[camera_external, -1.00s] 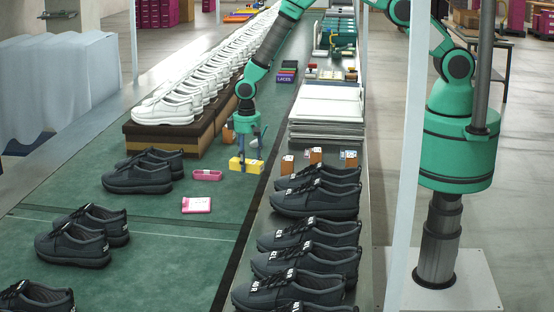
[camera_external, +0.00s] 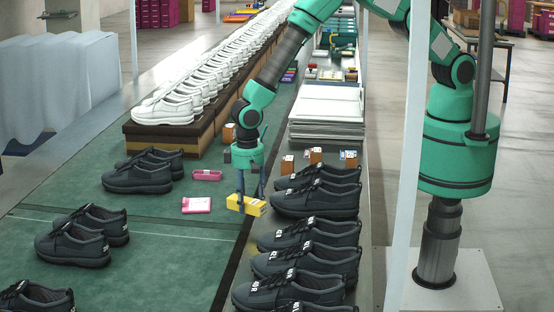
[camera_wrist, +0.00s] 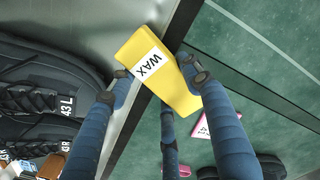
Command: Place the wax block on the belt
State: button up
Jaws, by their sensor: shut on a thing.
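The wax block (camera_external: 254,207) is a yellow box with a white label. In the wrist view the wax block (camera_wrist: 180,92) shows the word WAX, and it lies tilted between my fingers. My gripper (camera_external: 247,197) is shut on it, with fingertips on opposite sides in the wrist view (camera_wrist: 158,76). The green belt (camera_external: 150,260) is on the left. The block is seen over the dark strip between the belt and the grey metal counter. How high it is above the surface is hard to tell.
Dark shoes (camera_external: 315,195) line the counter close right of my gripper. More dark shoes (camera_external: 140,178) stand on the belt. A pink tray (camera_external: 206,175) and a pink-and-white packet (camera_external: 196,205) lie left of the block. White shoes (camera_external: 165,108) stand farther back. Bare belt lies at front centre.

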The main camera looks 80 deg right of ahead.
jog(key=shift+s+a, duration=0.2)
jog(key=shift+a, duration=0.35)
jog(key=shift+w, duration=0.1)
send_over(202, 234)
jog(key=shift+w+d+f+b, duration=0.15)
jog(key=shift+f+b, duration=0.3)
jog(key=shift+f, duration=0.3)
dwell(0.4)
jog(key=shift+f, duration=1.75)
jog(key=shift+f, duration=0.15)
jog(key=o, duration=1.3)
jog(key=shift+c, duration=0.2)
